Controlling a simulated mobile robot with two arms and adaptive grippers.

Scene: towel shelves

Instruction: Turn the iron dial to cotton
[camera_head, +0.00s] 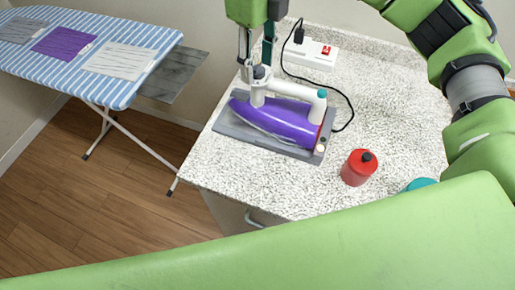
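The purple and white iron (276,118) lies on a grey rest plate (232,124) on the counter. A white post with a small dark knob (259,72) on top rises at its left end, and I cannot tell whether this is the dial. No dial marking is legible. My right gripper (256,72) points down from above at this knob. Its two dark fingers are apart, one on each side of the knob's area. I cannot tell whether they touch it. My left gripper is out of view.
A red bottle (357,168) with a black cap stands right of the iron, and a teal thing (420,184) is partly hidden by my arm. A power strip (311,54) with a black cord is behind. The ironing board (75,45) with flat cloths stands left.

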